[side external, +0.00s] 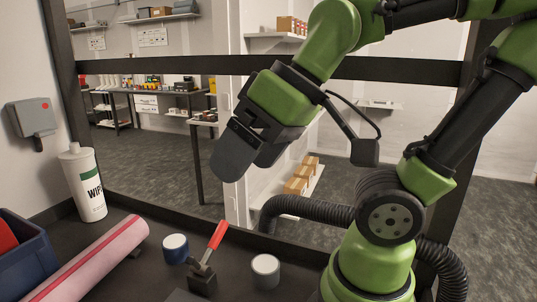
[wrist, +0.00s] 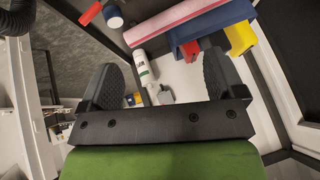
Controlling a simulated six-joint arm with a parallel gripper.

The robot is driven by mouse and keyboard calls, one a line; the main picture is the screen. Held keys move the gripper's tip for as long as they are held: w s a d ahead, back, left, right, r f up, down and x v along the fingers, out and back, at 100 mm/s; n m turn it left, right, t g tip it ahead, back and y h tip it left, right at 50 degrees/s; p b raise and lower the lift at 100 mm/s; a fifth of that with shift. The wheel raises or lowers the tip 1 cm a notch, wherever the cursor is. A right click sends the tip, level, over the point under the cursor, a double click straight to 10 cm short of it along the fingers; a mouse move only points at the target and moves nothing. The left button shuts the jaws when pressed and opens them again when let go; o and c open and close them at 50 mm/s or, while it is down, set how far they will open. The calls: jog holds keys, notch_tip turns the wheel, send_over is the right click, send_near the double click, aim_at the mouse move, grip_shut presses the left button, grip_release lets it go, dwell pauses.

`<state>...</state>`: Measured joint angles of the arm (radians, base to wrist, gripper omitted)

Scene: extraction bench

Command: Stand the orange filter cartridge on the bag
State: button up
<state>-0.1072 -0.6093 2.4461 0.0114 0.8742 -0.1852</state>
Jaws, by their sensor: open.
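My gripper (side external: 250,163) is raised well above the bench in the side view, tilted down to the left. Its two fingers are apart with nothing between them; the wrist view (wrist: 163,66) also shows the empty gap. I cannot make out an orange filter cartridge or a bag in either view.
On the dark bench (side external: 128,262) are a wipes bottle (side external: 86,185), a pink roll (side external: 100,258), a blue bin (side external: 28,262) with something red, a red-handled clamp (side external: 203,277) and two small round containers, one blue (side external: 175,249), one pale (side external: 265,271). A dark frame bar (side external: 420,70) runs behind my arm.

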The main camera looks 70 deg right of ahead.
jog(key=shift+s+d+r+m+t, duration=0.15)
jog(key=shift+s+d+m, duration=0.15)
jog(key=shift+m, duration=0.2)
jog(key=shift+s+d+f+m+t, duration=0.15)
jog(key=shift+s+d+m, duration=0.1)
jog(key=shift+m, duration=0.25)
jog(key=shift+s+d+r+m+h, duration=0.15)
jog(key=shift+s+d+m+h, duration=0.15)
jog(key=shift+m, duration=0.4)
jog(key=c, duration=0.4)
jog(key=shift+o, duration=0.2)
jog(key=shift+w, duration=0.1)
